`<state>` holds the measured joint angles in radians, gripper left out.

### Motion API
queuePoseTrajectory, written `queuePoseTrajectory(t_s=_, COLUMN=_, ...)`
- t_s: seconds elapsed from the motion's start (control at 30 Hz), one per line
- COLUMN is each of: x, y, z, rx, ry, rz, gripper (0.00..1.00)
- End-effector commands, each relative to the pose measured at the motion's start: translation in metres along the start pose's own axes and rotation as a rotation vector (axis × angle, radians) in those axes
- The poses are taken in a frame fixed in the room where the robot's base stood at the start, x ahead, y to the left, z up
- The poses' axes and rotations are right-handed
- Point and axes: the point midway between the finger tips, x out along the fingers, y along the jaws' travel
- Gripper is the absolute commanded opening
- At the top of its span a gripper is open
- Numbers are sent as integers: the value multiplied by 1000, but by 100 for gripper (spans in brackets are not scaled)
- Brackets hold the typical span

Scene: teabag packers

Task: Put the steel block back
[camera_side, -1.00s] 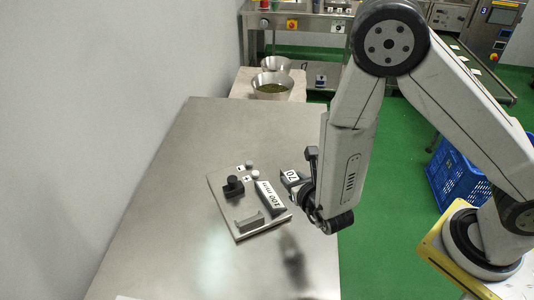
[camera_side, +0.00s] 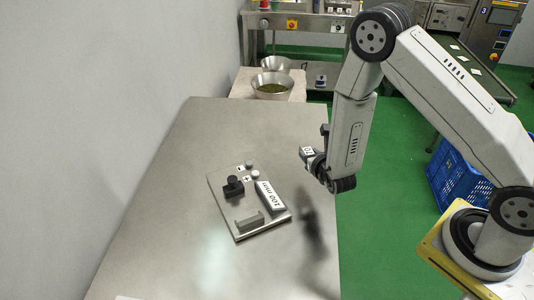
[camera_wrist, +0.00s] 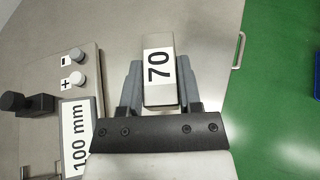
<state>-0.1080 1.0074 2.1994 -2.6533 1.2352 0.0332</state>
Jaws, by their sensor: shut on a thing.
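A steel block with a white label reading 70 is held in my gripper; the block (camera_wrist: 160,96) shows between the fingers in the wrist view and, small, in the side view (camera_side: 307,152). My gripper (camera_wrist: 160,85) is shut on it, one grey finger on each side. My gripper (camera_side: 310,158) is above the table's right edge, to the right of the fixture plate and apart from it. The plate (camera_side: 228,208) carries a block labelled 100 mm (camera_side: 270,198), a black knob (camera_side: 233,185), a grey bar (camera_side: 249,222) and two small buttons marked plus and minus (camera_wrist: 78,78).
The steel table (camera_side: 165,210) is mostly bare left and in front of the plate. A handle (camera_wrist: 239,50) shows at the table's edge in the wrist view. Metal bowls (camera_side: 271,84) stand behind the table. A blue crate (camera_side: 457,175) is on the green floor at right.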

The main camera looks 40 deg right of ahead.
Motion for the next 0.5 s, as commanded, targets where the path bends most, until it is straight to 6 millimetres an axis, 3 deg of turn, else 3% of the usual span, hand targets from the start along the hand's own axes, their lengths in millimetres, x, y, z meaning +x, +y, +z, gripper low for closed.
queuePoseTrajectory(t_s=0.27, x=2, y=0, z=-3, rx=1, ry=-3, rz=0, gripper=0)
queuePoseTrajectory(t_s=0.5, x=10, y=0, z=-22, rx=-1, ry=-2, rz=0, gripper=0)
